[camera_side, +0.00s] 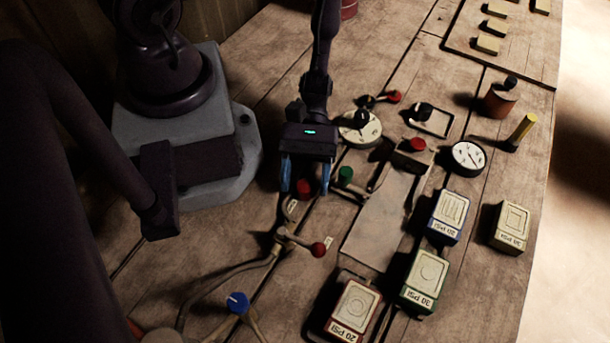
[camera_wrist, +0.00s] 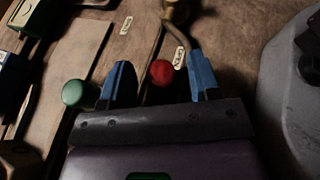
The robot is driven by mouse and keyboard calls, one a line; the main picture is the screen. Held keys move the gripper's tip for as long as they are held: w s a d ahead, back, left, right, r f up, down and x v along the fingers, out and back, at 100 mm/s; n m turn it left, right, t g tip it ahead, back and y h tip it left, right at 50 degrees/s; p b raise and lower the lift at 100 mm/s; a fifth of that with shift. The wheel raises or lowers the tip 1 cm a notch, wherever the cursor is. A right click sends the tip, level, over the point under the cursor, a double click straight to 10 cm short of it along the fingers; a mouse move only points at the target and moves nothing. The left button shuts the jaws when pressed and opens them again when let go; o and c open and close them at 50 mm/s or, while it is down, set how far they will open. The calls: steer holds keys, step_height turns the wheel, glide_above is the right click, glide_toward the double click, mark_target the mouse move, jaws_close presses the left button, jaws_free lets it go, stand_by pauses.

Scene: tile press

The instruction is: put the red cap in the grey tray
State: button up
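The red cap (camera_side: 304,188) is a small round red piece near the middle of the table, and it also shows in the wrist view (camera_wrist: 161,73). My gripper (camera_side: 305,183) has its two blue fingers apart, one on each side of the red cap. In the wrist view, my gripper (camera_wrist: 158,66) shows gaps between the cap and both fingers; I cannot tell the height difference. A flat grey panel (camera_side: 378,230) lies to the right, and it also shows in the wrist view (camera_wrist: 76,50). I cannot tell whether this is the grey tray; no other clear grey tray shows.
A green cap (camera_side: 346,175) stands close to the right finger. A red-ended lever (camera_side: 318,250) and a blue knob (camera_side: 238,303) are nearer the camera. Several labelled PSI blocks (camera_side: 425,280), a round gauge (camera_side: 468,157) and a yellow post (camera_side: 524,128) stand to the right.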

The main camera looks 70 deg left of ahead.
steer(key=shift+r, duration=0.1)
steer(key=v, duration=1.2)
steer(key=shift+a+r, duration=0.1)
steer(key=shift+r, duration=0.1)
step_height(320, 180, up, 28)
steer(key=s+a+m+t+y, duration=0.1)
steer(key=m+t+y, duration=0.9)
steer(key=m+y, duration=0.2)
steer(key=shift+a+m, duration=0.4)
steer(key=shift+m, duration=0.1)
steer(key=shift+o, duration=0.3)
steer(key=shift+s+r+t, duration=0.35)
steer(key=shift+r+t, duration=0.05)
steer(key=shift+r, duration=0.2)
